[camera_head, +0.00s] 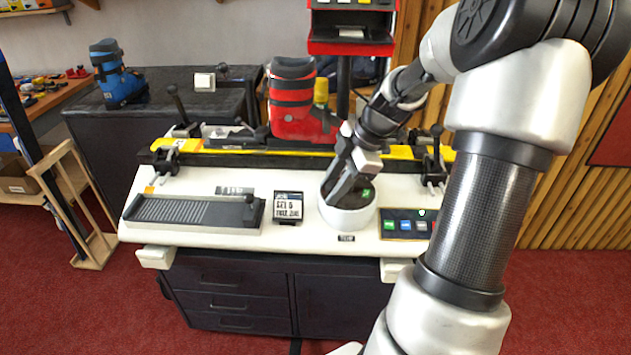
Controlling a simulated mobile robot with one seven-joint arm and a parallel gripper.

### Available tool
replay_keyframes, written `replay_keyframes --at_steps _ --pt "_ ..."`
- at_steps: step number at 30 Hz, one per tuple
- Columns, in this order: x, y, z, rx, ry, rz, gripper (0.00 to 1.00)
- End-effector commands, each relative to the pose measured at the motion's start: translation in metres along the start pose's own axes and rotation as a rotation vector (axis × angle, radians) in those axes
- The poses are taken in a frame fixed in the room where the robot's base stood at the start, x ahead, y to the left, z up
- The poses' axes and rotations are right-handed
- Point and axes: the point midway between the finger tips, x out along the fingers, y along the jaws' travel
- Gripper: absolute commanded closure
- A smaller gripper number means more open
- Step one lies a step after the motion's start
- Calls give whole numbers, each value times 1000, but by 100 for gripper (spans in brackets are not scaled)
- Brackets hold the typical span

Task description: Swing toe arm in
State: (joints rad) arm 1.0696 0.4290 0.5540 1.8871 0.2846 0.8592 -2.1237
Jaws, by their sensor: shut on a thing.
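My gripper (337,192) reaches down from the upper right to a round white base (347,218) with a dark top at the front of the bench. Its fingers are close together on a dark part there, which they largely hide. I cannot make out that part's shape or tell whether it is the toe arm. A red ski boot (292,100) stands upright on the bench's yellow-edged rail (250,152), toe to the right. A yellow-topped post (321,92) shows by its toe. Black-knobbed clamp levers stand at the left (177,106) and right (436,152) ends.
A ribbed black tray (185,211), a small display sign (288,206) and a button panel (408,224) lie on the white bench top around my gripper. A blue boot (118,76) stands on the dark counter behind left. A red-framed unit (351,42) rises behind the bench.

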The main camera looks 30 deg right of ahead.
Motion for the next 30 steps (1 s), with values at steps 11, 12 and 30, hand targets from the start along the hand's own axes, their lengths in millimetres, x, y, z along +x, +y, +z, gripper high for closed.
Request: replay_keyframes --at_steps 11,12,30 --pt "-17 -18 33 -206 44 -88 100" --pt "-18 -19 35 -221 46 -94 100" --pt "-22 -22 46 -277 50 -115 100"
